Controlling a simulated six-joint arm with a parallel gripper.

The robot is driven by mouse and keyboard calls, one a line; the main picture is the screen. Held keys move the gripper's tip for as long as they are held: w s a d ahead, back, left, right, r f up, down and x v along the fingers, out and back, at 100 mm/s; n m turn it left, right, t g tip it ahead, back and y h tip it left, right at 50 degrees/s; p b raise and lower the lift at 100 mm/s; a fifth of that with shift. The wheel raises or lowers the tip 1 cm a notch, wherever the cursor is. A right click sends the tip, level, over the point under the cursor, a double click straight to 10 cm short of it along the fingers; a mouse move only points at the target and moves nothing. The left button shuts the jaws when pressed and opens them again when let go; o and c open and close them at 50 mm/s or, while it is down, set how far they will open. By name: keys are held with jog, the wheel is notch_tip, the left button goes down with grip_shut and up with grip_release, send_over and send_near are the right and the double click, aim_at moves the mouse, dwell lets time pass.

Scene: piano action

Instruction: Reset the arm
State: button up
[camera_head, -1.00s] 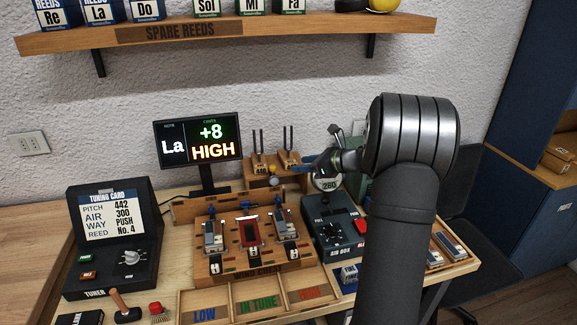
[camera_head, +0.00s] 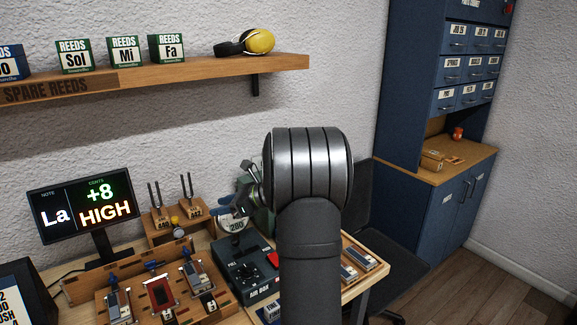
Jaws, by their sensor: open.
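My arm stands in the middle of the view, its large grey joint hiding part of the bench behind it. My gripper (camera_head: 236,204) shows partly at the left of that joint, above the air box (camera_head: 248,272) and in front of a round gauge reading 280 (camera_head: 235,226). Its jaws look apart and I see nothing held between them, though part of the gripper is hidden. The wind chest (camera_head: 160,290) with several reeds on it lies at the lower left. The tuner screen (camera_head: 82,212) reads La, +8, HIGH.
Tuning forks stand in a wooden block (camera_head: 180,232) behind the wind chest. A wooden tray (camera_head: 375,270) with reeds sits right of my arm. A shelf (camera_head: 200,75) holds reed boxes and yellow earmuffs (camera_head: 260,41).

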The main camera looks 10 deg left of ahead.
aim_at(174, 218)
jog(key=x, duration=1.6)
jog(key=shift+s+a, duration=0.1)
jog(key=shift+a, duration=0.1)
jog(key=shift+s+a, duration=0.25)
jog(key=shift+a, duration=0.05)
dwell(1.6)
